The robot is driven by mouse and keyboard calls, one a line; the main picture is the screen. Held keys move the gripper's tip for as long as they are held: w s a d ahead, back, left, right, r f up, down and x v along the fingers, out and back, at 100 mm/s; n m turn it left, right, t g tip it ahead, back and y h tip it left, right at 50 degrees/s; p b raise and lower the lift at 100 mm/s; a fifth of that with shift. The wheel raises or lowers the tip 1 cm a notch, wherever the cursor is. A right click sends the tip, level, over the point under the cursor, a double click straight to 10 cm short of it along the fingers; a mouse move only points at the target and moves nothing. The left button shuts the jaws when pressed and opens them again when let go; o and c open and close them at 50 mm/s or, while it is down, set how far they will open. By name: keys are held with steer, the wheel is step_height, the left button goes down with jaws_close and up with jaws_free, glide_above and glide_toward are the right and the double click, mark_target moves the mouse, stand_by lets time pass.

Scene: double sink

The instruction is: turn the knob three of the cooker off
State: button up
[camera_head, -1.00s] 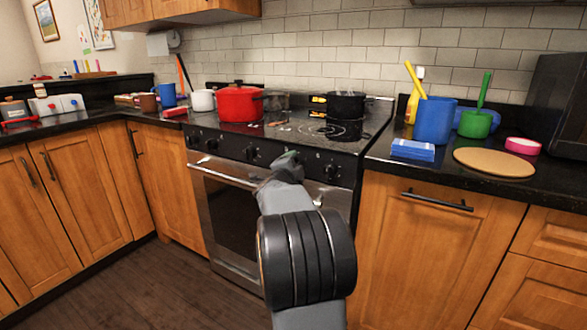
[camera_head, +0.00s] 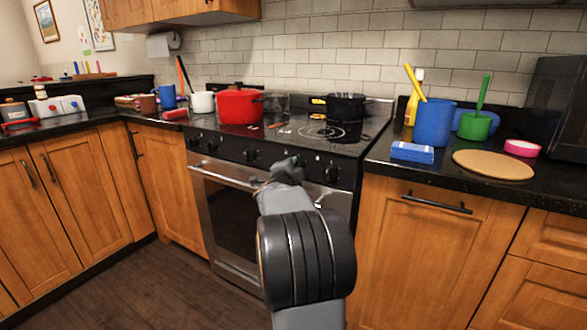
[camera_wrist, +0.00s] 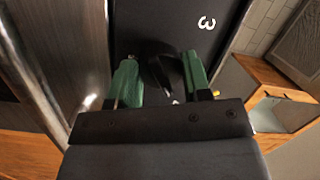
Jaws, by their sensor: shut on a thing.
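The cooker (camera_head: 228,210) is a steel and black oven with a dark front panel and a row of black knobs. My gripper (camera_head: 288,165) is at this panel, right of its middle, and hides the knob there. In the wrist view, my gripper's green fingers (camera_wrist: 158,80) are shut on a black knob (camera_wrist: 157,62), one on each side. A white "3" is printed on the panel (camera_wrist: 190,22) close to this knob, so it looks like knob three. The knob's exact pointer angle cannot be read.
A red pot (camera_head: 240,106) and a black pot (camera_head: 345,107) stand on the cooktop. The oven handle (camera_head: 222,173) runs below the knobs. Another knob (camera_head: 331,173) is free to the right. A blue sponge (camera_head: 412,152) and a round board (camera_head: 493,163) lie on the right counter.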

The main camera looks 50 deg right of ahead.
steer(key=r+n+p, duration=0.1)
steer(key=p, duration=0.2)
steer(key=shift+n+p, duration=0.3)
steer(key=shift+n, duration=0.1)
steer(key=n+g+y+p, duration=0.1)
steer(key=n+p, duration=0.3)
steer(key=p, duration=0.3)
steer(key=n+p, duration=0.2)
steer(key=p, duration=0.3)
steer(key=shift+f+n+g, duration=0.15)
steer(key=shift+n+g, duration=0.25)
steer(key=shift+f+n+g+p, duration=0.25)
steer(key=shift+n+p, duration=0.55)
steer(key=shift+p, duration=0.45)
steer(key=o, duration=0.9)
